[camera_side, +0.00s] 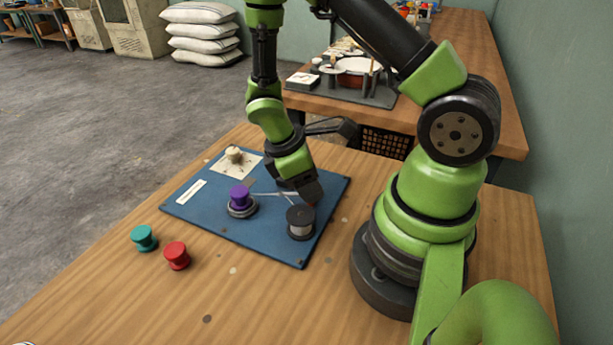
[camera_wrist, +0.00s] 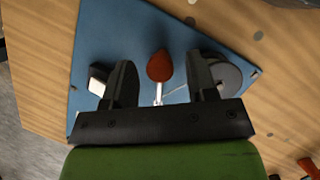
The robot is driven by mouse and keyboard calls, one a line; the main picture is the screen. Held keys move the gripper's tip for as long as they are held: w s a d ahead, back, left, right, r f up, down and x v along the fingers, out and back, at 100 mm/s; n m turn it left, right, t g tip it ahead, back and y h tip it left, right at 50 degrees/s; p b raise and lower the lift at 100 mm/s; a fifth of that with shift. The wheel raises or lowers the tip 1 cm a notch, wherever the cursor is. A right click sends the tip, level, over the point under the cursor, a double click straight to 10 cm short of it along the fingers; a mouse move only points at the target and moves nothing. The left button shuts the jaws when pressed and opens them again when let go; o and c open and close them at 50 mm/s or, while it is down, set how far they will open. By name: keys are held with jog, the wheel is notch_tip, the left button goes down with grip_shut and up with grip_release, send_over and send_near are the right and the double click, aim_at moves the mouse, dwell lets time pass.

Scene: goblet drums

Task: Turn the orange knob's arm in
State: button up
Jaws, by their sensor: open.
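The orange knob (camera_wrist: 160,67) shows in the wrist view as a teardrop shape on the end of a thin metal arm (camera_wrist: 158,93), over the blue board. My gripper (camera_wrist: 160,58) is open, with one finger on each side of the knob and a visible gap to both. In the side view my gripper (camera_side: 307,190) is low over the right part of the blue board (camera_side: 273,243). It hides nearly all of the knob there. A thin metal rod (camera_side: 270,194) runs from near the purple drum (camera_side: 240,196) toward my gripper.
A dark spool (camera_side: 301,222) stands on the board close to my gripper; it is the dark disc (camera_wrist: 225,74) beside one finger. A cream piece (camera_side: 235,155) sits on a pale card. Teal (camera_side: 144,238) and red (camera_side: 177,255) drums stand on the table left of the board.

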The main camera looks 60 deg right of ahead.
jog(key=v, duration=1)
notch_tip(320, 180, up, 10)
jog(key=m+t+y, duration=0.2)
jog(key=m+t, duration=0.3)
jog(key=m, duration=0.1)
send_over(288, 208)
jog(key=s+a, duration=0.2)
jog(key=a, duration=0.1)
jog(key=s+a+r+m+t+y, duration=0.2)
jog(key=s+a+r+m+t, duration=0.1)
jog(key=s+r+m+t, duration=0.2)
notch_tip(288, 208, up, 2)
jog(key=shift+s+a+r+t+y, duration=0.1)
jog(key=shift+s+a+t+y, duration=0.3)
jog(key=shift+s, duration=0.5)
